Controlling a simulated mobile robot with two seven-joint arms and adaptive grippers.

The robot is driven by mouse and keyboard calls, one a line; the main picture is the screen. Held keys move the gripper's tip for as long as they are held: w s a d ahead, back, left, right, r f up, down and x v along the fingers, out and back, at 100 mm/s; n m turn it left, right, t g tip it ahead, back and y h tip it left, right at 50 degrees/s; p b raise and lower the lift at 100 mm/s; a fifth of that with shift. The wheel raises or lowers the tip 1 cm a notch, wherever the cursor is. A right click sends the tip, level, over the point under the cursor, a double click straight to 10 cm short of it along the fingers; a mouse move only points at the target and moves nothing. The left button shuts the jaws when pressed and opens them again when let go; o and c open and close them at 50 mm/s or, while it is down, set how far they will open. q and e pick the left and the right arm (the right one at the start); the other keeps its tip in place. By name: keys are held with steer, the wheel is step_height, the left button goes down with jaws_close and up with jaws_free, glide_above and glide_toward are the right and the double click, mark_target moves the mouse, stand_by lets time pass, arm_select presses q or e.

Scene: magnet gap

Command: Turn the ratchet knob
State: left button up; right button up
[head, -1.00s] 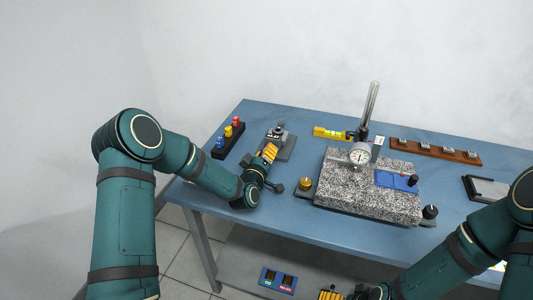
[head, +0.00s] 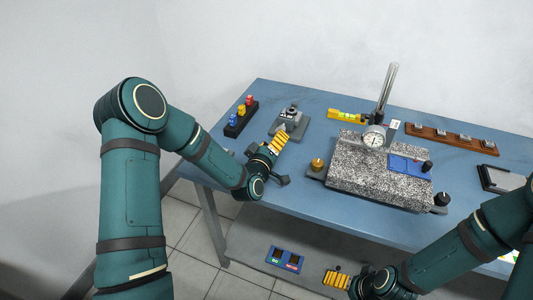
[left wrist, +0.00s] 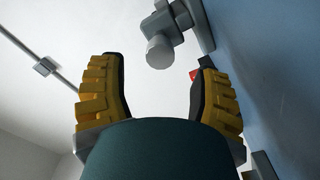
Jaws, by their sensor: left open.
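A small grey device on a grey stand (head: 290,118) sits on the blue table, toward the back left. The ratchet knob cannot be made out clearly in the head view. In the left wrist view a grey round-ended cylinder (left wrist: 160,51), likely the knob, shows beyond and between the fingertips. My left gripper (head: 281,138) is open, with yellow-padded fingers just in front of the stand; its fingers (left wrist: 156,75) are apart with nothing between them. My right gripper (head: 337,279) is low, in front of the table edge; its jaws are too small to read.
A black rack (head: 240,120) with blue, yellow and red pieces stands left of the stand. A speckled granite block (head: 370,180) with a dial gauge (head: 374,138) is to the right, with a brass knob (head: 317,165) beside it. A blue box (head: 285,259) lies on the lower shelf.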

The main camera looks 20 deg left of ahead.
arm_select(q)
steer(key=s, duration=0.7)
steer(key=shift+s+a, duration=0.1)
steer(key=shift+a, duration=0.05)
stand_by(0.9)
